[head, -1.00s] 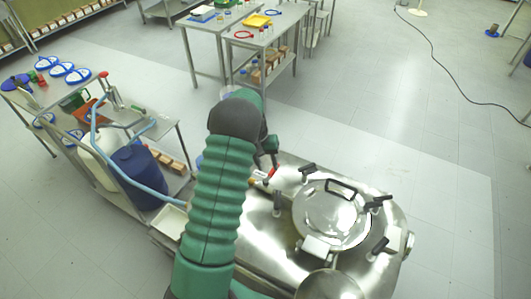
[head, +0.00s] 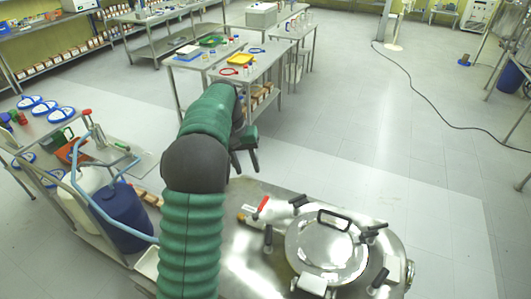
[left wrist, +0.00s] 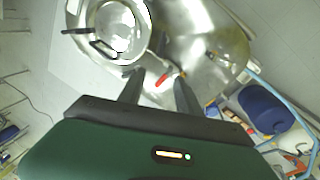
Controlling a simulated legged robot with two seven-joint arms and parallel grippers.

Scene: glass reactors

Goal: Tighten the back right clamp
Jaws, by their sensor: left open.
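The steel reactor top (head: 240,265) has a round shiny lid (head: 312,252) with a black-framed lid handle (head: 333,219). Black-handled clamps sit around its rim: one at the back left (head: 299,201), one at the back right (head: 374,231), one at the left (head: 268,240) and one at the front right (head: 379,279). My left gripper (head: 245,158) is open and empty, beyond and left of the lid, clear of every clamp. In the left wrist view, its spread fingers (left wrist: 160,88) point toward the reactor. The lid (left wrist: 122,30) shows there too. My right gripper is not in view.
A red-handled valve (head: 262,206) stands on the reactor left of the back left clamp. A cart with a blue drum (head: 122,215) and a hose is at the left.

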